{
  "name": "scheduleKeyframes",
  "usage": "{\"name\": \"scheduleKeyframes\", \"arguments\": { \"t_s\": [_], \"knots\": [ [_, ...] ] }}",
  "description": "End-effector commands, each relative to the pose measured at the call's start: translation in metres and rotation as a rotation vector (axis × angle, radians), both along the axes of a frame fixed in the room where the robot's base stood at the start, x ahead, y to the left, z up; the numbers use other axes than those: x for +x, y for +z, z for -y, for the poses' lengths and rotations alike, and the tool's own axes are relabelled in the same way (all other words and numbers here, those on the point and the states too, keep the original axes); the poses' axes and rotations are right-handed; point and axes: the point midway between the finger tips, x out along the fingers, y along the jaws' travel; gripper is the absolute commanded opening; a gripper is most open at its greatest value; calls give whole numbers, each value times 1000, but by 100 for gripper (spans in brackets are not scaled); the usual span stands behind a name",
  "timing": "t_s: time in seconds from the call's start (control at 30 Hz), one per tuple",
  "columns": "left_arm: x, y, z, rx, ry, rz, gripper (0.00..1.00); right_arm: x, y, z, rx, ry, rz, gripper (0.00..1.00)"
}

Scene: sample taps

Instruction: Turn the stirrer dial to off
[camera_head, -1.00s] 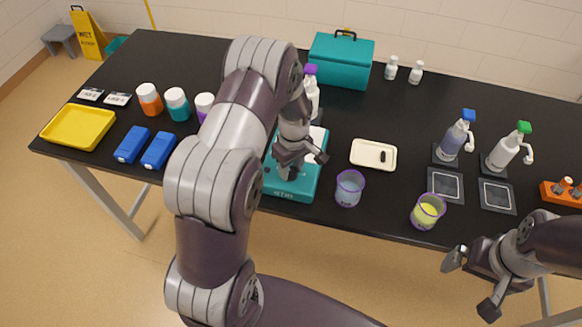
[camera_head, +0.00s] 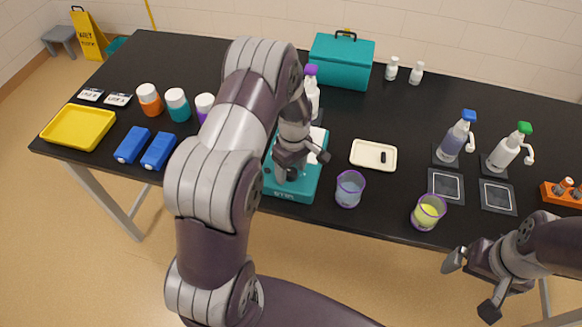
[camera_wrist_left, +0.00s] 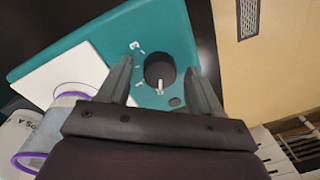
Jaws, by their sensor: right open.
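The teal stirrer (camera_head: 308,180) stands near the table's front edge, with a white top plate (camera_wrist_left: 62,75). Its round black dial (camera_wrist_left: 160,68) shows in the left wrist view, its white pointer toward the bottom of that picture. White marks lie around the dial's left side. My left gripper (camera_head: 291,172) is over the stirrer's front. In the left wrist view its two fingers (camera_wrist_left: 158,66) are apart, one on each side of the dial, with visible gaps. I cannot tell how far down they reach. My right gripper (camera_head: 470,285) is open and empty, in front of the table.
A beaker with a purple rim (camera_head: 349,189) stands just right of the stirrer, and a cream tray (camera_head: 373,146) behind it. A yellow-filled beaker (camera_head: 427,212) is further right. Blue boxes (camera_head: 132,145) lie to the left. A teal case (camera_head: 341,62) stands behind.

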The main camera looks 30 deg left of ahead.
Motion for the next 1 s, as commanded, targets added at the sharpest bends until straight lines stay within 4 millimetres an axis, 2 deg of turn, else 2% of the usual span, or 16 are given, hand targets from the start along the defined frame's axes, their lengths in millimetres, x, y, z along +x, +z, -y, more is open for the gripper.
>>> {"name": "scheduleKeyframes", "arguments": {
  "t_s": [0.17, 0.27, 0.5, 0.7, 1.0],
  "knots": [
    [1, 4, 0, 1, 0, 3, 65, 0, -1, 0, 0, 0, 0, 99],
    [3, 19, 0, 1, 0, 8, 65, 0, -6, 0, 0, 0, 0, 99],
    [7, 83, 1, 1, 0, 8, 65, 0, -18, 0, 0, 0, 0, 99],
    [8, 119, 2, 1, 0, 3, 65, 0, -22, 0, 0, 0, 0, 99],
    [7, 127, 2, 0, 0, 0, 65, 0, -22, 0, 0, 0, 0, 99]
  ]
}}
